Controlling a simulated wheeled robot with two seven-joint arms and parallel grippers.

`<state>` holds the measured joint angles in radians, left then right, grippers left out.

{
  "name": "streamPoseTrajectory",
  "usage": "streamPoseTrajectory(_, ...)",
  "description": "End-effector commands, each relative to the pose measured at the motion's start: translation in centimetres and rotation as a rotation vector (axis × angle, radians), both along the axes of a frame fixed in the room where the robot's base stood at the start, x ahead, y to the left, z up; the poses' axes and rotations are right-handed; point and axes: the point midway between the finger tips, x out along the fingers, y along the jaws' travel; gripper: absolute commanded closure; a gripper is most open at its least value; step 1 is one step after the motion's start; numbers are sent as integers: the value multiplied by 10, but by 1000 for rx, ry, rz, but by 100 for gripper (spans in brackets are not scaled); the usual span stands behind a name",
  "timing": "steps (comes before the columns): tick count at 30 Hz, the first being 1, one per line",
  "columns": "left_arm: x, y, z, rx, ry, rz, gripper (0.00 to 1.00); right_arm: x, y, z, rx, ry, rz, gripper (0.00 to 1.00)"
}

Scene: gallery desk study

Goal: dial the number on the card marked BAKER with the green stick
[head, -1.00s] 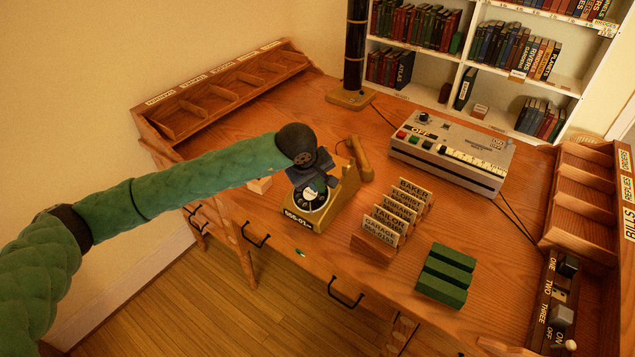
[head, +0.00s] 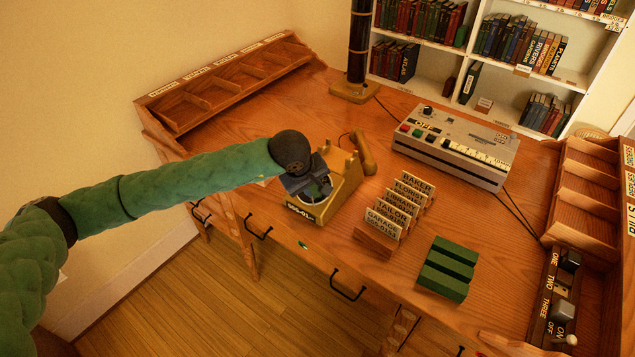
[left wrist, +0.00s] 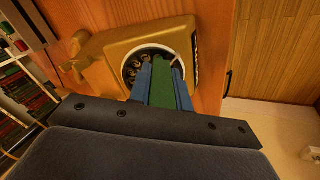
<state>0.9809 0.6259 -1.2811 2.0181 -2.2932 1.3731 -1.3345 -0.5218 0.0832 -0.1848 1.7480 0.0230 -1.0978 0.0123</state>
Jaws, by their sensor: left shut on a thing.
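The yellow telephone (head: 345,187) stands on the desk, and its round dial (left wrist: 131,70) shows in the left wrist view. My left gripper (head: 314,186) is over the dial, its blue fingers shut on the green stick (left wrist: 162,84). The stick's far end is at the dial; I cannot tell whether it sits in a hole. The handset (head: 362,154) lies off the phone, beside it. The BAKER card (head: 419,184) is rearmost in a wooden rack (head: 373,243) of several cards; its number is hidden by the cards in front. My right gripper is out of view.
A green grooved block (head: 446,269) lies right of the card rack. A grey machine with buttons (head: 454,146) stands behind. Pigeonhole trays (head: 225,85) line the left edge; a switch panel (head: 556,300) is at the right. The desk's front middle is clear.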

Motion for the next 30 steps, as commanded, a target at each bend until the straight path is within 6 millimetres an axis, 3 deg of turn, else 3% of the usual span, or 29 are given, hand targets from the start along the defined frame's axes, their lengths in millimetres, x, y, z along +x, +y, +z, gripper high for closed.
streamPoseTrajectory(30,-2,8,-4,0,0,0,100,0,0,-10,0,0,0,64)
